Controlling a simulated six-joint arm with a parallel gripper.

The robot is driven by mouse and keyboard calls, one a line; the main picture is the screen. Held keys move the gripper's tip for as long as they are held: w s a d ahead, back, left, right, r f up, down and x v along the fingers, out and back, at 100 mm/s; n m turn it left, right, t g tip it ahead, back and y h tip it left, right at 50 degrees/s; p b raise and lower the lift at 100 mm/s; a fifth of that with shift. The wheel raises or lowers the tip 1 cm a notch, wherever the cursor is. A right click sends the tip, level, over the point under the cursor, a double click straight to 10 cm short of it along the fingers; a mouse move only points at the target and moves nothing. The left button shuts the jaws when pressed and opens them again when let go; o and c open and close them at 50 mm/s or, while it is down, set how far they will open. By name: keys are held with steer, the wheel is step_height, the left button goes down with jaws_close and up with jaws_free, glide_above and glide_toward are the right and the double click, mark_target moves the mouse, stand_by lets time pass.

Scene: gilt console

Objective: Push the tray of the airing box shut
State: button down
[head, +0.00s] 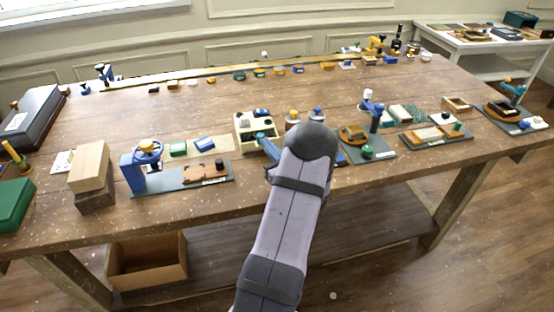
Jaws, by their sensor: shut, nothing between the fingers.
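A cream box (243,133) with dark and blue parts on top stands near the middle of the table; it looks like the airing box. Its tray cannot be told clearly, so I cannot see how far out it is. My arm comes up from the bottom of the view. My gripper (263,141), slate blue and partly hidden by my arm's wrist, is shut and empty, pointing at the front right of the box. Whether it touches the box cannot be told.
To the left, a grey board (205,179) carries a blue wheeled device (139,173). To the right, another board (378,149) carries a blue stand and a green knob. Wooden blocks (89,165) stand farther left.

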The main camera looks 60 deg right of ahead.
steer(key=shift+s+r, duration=0.1)
steer(key=shift+s, duration=0.25)
steer(key=b+v, duration=0.3)
steer(key=v, duration=1)
steer(key=shift+a+b, duration=0.25)
steer(key=shift+b, duration=0.1)
